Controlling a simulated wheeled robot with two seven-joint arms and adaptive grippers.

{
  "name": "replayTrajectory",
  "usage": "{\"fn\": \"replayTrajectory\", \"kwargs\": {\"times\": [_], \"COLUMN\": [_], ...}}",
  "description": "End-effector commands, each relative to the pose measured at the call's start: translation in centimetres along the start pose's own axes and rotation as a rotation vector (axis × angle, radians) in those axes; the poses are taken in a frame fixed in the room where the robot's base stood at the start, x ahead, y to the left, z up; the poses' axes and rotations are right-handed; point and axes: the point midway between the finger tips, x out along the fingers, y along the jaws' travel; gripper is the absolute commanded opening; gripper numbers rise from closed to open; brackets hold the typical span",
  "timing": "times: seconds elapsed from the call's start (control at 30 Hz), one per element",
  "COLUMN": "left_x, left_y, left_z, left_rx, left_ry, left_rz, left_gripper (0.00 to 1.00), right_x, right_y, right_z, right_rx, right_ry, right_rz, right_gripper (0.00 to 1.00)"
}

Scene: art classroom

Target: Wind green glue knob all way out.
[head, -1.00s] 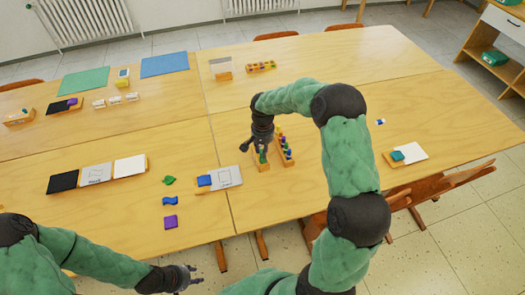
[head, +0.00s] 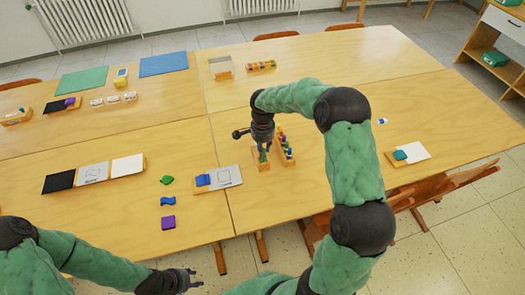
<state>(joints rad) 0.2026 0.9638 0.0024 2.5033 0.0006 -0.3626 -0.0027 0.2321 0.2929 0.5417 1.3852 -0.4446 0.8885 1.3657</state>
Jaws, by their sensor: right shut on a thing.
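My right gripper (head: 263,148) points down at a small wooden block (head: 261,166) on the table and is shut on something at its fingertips. A green glue piece (head: 263,157) shows just below the fingers, upright at the block. The fingers hide its top, so I cannot see how far the knob is out. My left gripper (head: 192,279) is low at the front, off the table edge, empty, with its fingers apart.
A wooden rack (head: 286,150) with several coloured glue pieces stands close to the right of the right gripper. A card tray (head: 226,177) lies to the left. Green (head: 167,180), blue (head: 167,201) and purple (head: 168,222) pieces lie further left.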

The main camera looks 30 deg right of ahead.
Motion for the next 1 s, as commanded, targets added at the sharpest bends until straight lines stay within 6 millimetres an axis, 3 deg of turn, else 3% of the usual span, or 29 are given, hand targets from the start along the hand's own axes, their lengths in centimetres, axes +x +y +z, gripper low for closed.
{"fn": "replayTrajectory", "kwargs": {"times": [0.5,0.8,0.83,1.0], "left_x": [1.2,1.2,1.2,1.2], "left_y": [-0.4,-0.4,-0.4,-0.4], "left_z": [-0.1,-0.1,-0.1,0.0], "left_rx": [0.000,0.000,0.000,0.000], "left_ry": [0.000,0.000,0.000,0.000], "left_rz": [0.000,0.000,0.000,0.000], "left_gripper": [0.40,0.40,0.40,0.40], "right_x": [0.1,0.1,0.1,0.0], "right_y": [0.0,0.0,0.0,0.0], "right_z": [0.0,0.1,0.1,0.0], "right_rx": [0.341,0.365,0.364,0.363], "right_ry": [-0.001,-0.001,-0.001,-0.001], "right_rz": [0.001,0.002,0.002,0.001], "right_gripper": [0.12,0.12,0.28,0.68]}}
